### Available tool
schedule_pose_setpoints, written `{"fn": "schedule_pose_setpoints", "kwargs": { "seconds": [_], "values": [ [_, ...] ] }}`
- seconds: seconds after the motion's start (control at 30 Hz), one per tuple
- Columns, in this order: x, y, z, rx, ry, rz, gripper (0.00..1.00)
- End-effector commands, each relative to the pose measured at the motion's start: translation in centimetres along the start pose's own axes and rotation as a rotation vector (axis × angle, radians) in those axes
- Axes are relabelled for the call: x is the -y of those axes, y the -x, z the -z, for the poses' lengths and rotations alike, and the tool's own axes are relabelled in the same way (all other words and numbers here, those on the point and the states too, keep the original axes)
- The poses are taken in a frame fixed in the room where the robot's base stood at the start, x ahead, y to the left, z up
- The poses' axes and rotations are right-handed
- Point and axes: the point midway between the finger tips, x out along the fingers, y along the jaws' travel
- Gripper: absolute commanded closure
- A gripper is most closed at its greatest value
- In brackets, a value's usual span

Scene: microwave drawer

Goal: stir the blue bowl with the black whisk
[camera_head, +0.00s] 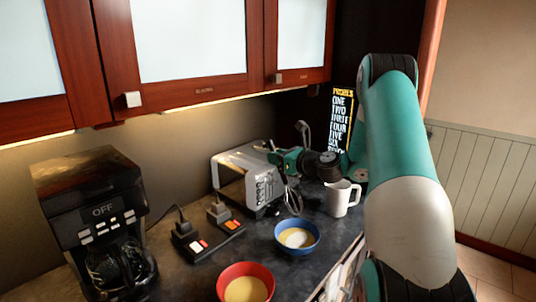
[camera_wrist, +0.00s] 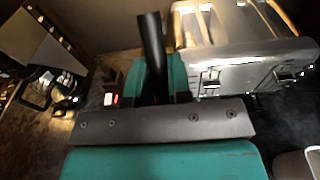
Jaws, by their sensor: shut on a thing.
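The blue bowl (camera_head: 316,249) stands on the dark counter and holds something pale yellow and white. My gripper (camera_head: 277,157) is up beside the toaster, behind and above the blue bowl. It is shut on the black whisk; the whisk's wire loops (camera_head: 292,199) hang below the gripper, apart from the bowl's contents as far as I can tell. In the wrist view the black whisk handle (camera_wrist: 152,45) sticks up between the teal fingers (camera_wrist: 156,82). The wire end and the blue bowl are hidden in the wrist view.
A silver toaster (camera_head: 238,179) stands close to my gripper. A white mug (camera_head: 340,199) is right of the blue bowl, a red bowl (camera_head: 244,268) in front. A power strip (camera_head: 212,240) and black coffee maker (camera_head: 88,190) are left. Cabinets (camera_head: 190,45) hang above.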

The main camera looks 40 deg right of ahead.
Motion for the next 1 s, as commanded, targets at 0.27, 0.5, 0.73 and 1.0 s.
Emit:
{"fn": "schedule_pose_setpoints", "kwargs": {
  "seconds": [0.27,0.5,0.73,1.0],
  "values": [
    [-0.2,-0.9,1.0,0.0,0.002,-0.004,1.0],
    [-0.1,-2.1,2.5,0.0,0.001,-0.003,1.0],
    [0.0,-3.3,3.9,0.0,0.001,-0.001,1.0],
    [0.1,-3.4,6.0,-0.001,0.0,0.001,1.0]
  ]
}}
